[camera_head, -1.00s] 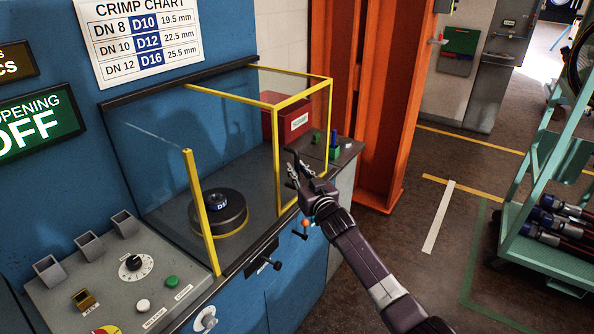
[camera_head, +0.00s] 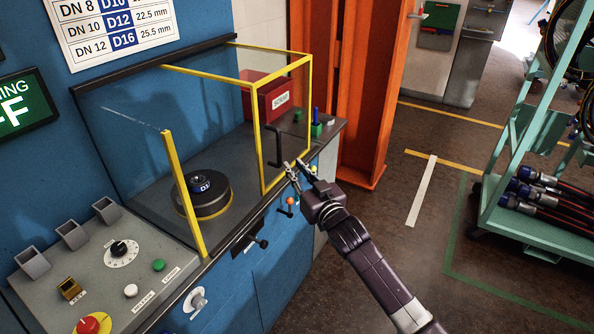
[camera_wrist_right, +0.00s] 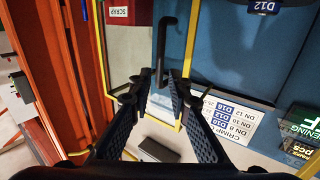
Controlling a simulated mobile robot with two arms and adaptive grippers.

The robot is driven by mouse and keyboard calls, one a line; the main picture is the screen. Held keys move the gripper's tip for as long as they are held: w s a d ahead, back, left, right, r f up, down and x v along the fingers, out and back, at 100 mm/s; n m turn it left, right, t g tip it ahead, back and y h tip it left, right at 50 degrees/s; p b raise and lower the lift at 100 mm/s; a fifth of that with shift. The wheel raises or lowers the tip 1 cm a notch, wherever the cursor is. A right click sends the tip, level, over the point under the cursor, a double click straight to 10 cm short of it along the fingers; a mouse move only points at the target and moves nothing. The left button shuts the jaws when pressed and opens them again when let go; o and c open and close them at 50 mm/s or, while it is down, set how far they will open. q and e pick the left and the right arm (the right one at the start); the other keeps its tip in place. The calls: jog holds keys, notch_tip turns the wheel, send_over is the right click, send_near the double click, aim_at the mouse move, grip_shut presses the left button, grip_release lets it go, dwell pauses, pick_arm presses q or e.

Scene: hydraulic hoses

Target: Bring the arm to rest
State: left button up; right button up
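My right gripper (camera_head: 297,168) is in front of the right end of the machine's yellow-framed clear guard (camera_head: 257,140). In the right wrist view the two dark fingers (camera_wrist_right: 160,78) stand apart with nothing between them. The guard's black handle (camera_head: 275,147) is just left of the fingertips in the head view. The handle also shows beyond the fingertips in the wrist view (camera_wrist_right: 163,35), and a gap seems to separate them. My right arm reaches in from the lower right. My left gripper is not in view.
Inside the guard is a round black die holder (camera_head: 206,198). A control panel (camera_head: 105,265) with knobs and buttons is at lower left. A red scrap box (camera_head: 272,97) and orange pillar (camera_head: 365,95) stand behind. A teal hose rack (camera_head: 540,215) is at right; floor between is clear.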

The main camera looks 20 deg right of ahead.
jog(key=shift+s, duration=0.4)
jog(key=s+d+f+g, duration=0.1)
jog(key=s+f+g, duration=0.1)
jog(key=f, duration=0.8)
jog(key=s+f+g, duration=0.2)
jog(key=f, duration=0.9)
jog(key=s+f+g+h+b, duration=0.1)
jog(key=s+f+g, duration=0.1)
jog(key=s+f, duration=0.7)
jog(key=s+f+g, duration=0.2)
jog(key=s+f, duration=0.3)
jog(key=f, duration=0.7)
jog(key=s+a+f+g, duration=0.1)
jog(key=s+f+g, duration=0.1)
jog(key=s+f, duration=0.7)
jog(key=s+f+g, duration=0.3)
jog(key=s+f, duration=0.4)
jog(key=s, duration=0.4)
jog(key=s+a+f+g, duration=0.1)
jog(key=s+f+g, duration=0.1)
jog(key=s, duration=0.9)
jog(key=s+a+f+n+g+b, duration=0.1)
jog(key=s+f, duration=0.3)
jog(key=s, duration=0.8)
jog(key=shift+s+f+n+g, duration=0.15)
jog(key=shift+f+n+g, duration=0.15)
jog(key=shift+f+g, duration=0.15)
